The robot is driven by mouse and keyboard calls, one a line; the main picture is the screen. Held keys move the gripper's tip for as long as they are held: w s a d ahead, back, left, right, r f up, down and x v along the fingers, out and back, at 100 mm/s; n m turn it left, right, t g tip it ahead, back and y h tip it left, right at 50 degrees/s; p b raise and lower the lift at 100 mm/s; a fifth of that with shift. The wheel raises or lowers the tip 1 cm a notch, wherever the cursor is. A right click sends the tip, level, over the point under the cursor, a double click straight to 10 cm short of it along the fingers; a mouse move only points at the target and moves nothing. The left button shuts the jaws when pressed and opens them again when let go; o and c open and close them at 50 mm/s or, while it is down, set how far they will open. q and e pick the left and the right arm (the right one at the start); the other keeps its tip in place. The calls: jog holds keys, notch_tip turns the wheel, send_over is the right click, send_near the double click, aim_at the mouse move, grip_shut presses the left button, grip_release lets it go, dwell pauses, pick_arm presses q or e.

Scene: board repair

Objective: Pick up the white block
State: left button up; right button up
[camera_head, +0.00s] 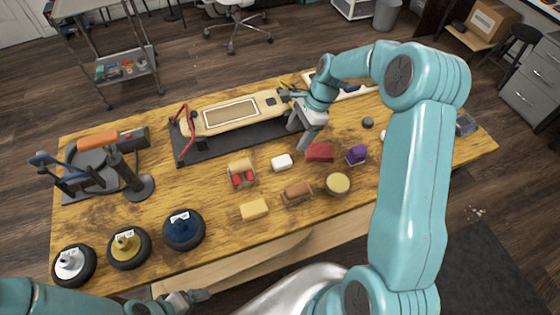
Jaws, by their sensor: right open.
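The white block (282,162) lies on the wooden table (225,205), near its middle, just in front of the dark mat. My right gripper (294,110) is open and empty. It is above the right end of the skateboard deck (230,113), behind and slightly right of the white block and apart from it. My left gripper (190,298) is low at the bottom edge, in front of the table. Its jaws are too small and dark to read.
A red block (319,152) and a purple item (356,154) lie right of the white block. Nearby are a brush (298,192), a yellow block (254,209), a round tin (338,184) and a red-and-tan item (241,173). Wheels (184,229) line the front left.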

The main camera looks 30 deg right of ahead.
send_over(283, 160)
jog(key=d, duration=0.3)
jog(key=f, duration=0.5)
jog(key=shift+s+a+f, duration=0.2)
jog(key=shift+a+f, duration=0.05)
jog(key=shift+s+a+f+p, duration=0.2)
jog(key=shift+a+f+p, duration=0.1)
jog(key=shift+p, duration=0.05)
jog(key=p+x, duration=0.1)
jog(key=x, duration=0.4)
jog(key=shift+w+d, duration=0.15)
jog(key=shift+w, duration=0.05)
jog(key=shift+f, duration=0.15)
jog(key=shift+s, duration=0.1)
jog(key=c, duration=0.9)
jog(key=shift+c, duration=0.9)
